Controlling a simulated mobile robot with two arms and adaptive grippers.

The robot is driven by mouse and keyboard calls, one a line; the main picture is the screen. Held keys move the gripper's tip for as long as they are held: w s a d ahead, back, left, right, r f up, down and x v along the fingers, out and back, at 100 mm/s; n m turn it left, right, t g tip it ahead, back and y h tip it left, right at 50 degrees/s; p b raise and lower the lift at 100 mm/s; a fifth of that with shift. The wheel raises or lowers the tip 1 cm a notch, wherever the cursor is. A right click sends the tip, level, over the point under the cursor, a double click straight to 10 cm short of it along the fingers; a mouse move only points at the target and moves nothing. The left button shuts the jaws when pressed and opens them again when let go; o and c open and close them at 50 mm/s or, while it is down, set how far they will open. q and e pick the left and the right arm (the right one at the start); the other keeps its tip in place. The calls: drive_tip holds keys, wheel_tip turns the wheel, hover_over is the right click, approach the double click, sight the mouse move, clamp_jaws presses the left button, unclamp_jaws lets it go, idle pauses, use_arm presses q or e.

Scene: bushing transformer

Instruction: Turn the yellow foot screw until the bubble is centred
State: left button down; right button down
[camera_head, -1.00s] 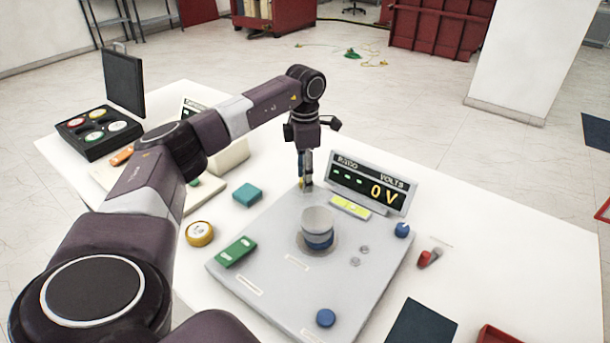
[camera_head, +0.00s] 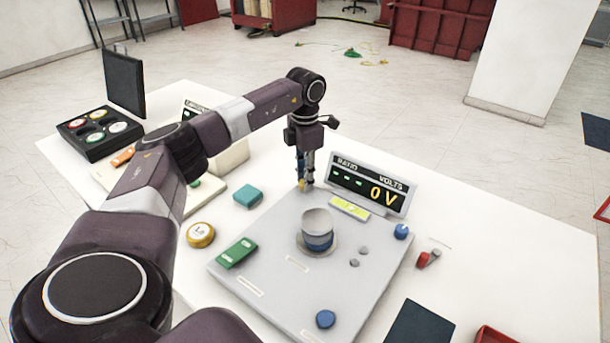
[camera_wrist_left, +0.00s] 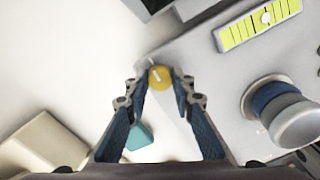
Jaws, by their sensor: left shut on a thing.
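The yellow foot screw (camera_wrist_left: 160,76) has a white line on its top and sits at the far corner of the grey instrument plate (camera_head: 270,265). My left gripper (camera_head: 304,187) points down over that corner. In the left wrist view its fingertips (camera_wrist_left: 159,82) are on either side of the screw, shut on it. The yellow-green bubble vial (camera_head: 350,208) lies in front of the display. My right gripper is not in view.
The display (camera_head: 370,186) reading 0 V stands close to the right of my left gripper. A round post (camera_head: 317,222) rises mid-plate. Blue knobs (camera_head: 326,318) sit at other plate corners. A teal block (camera_head: 248,194) and a yellow round weight (camera_head: 200,234) lie left of the plate.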

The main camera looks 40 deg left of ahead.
use_arm(q)
drive_tip(key=n+p, duration=0.1)
drive_tip(key=n, duration=0.3)
drive_tip(key=shift+r, duration=0.15)
drive_tip(key=shift+n+p, duration=0.55)
drive_tip(key=shift+n, duration=0.95)
drive_tip(key=c, duration=1.7)
unclamp_jaws()
drive_tip(key=shift+o, duration=0.2)
wheel_tip(320, 180, up, 12)
